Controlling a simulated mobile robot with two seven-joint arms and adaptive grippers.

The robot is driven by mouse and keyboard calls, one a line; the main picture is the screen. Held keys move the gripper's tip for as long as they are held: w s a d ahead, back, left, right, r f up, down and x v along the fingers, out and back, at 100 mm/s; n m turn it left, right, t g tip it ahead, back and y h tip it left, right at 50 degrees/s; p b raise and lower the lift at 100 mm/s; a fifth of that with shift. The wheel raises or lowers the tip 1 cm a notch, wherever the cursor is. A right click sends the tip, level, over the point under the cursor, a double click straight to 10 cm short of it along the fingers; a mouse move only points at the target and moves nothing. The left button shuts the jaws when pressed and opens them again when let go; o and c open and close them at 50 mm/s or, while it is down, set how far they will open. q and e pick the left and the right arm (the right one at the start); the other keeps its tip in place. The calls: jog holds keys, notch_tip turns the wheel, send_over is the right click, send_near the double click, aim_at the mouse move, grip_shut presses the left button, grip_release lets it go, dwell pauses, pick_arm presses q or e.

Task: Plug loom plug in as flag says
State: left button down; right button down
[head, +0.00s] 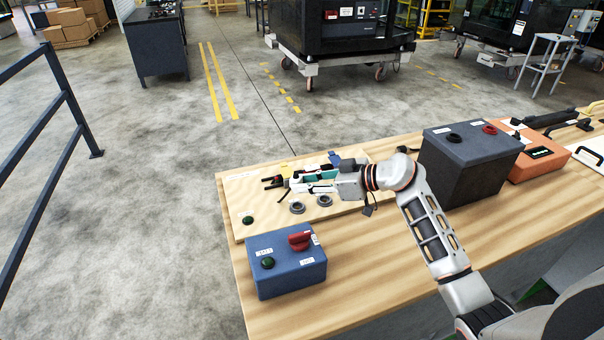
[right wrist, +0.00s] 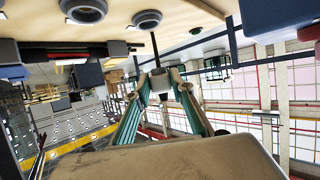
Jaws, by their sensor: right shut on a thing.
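My right gripper (head: 291,183) reaches from the right over a pale wooden board (head: 238,206). In the right wrist view, its teal fingers (right wrist: 160,82) are shut on a small pale plug (right wrist: 160,80), with a thin dark cable or stem rising from it in the picture. Two round grey ring sockets (head: 297,208) (head: 325,200) sit on the board just in front of the gripper. A small yellow piece (head: 284,167) and a blue piece (head: 334,157) show behind the gripper; I cannot tell which is a flag. Dark pieces (head: 271,182) show just left of the fingertips. My left gripper is out of view.
A blue box (head: 285,275) with a red knob (head: 299,241) and green button stands in front of the board. A dark box (head: 465,170) with black and red terminals stands to the right, beside an orange case (head: 535,163). The wooden tabletop (head: 390,265) is bare at front centre.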

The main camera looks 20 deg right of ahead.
aim_at(305, 208)
jog(key=shift+f, duration=0.55)
jog(key=shift+d+f, duration=0.1)
jog(key=shift+f, duration=2.1)
jog(key=shift+f, duration=0.9)
dwell(0.5)
jog(key=shift+s+f, duration=0.1)
jog(key=shift+f, duration=0.15)
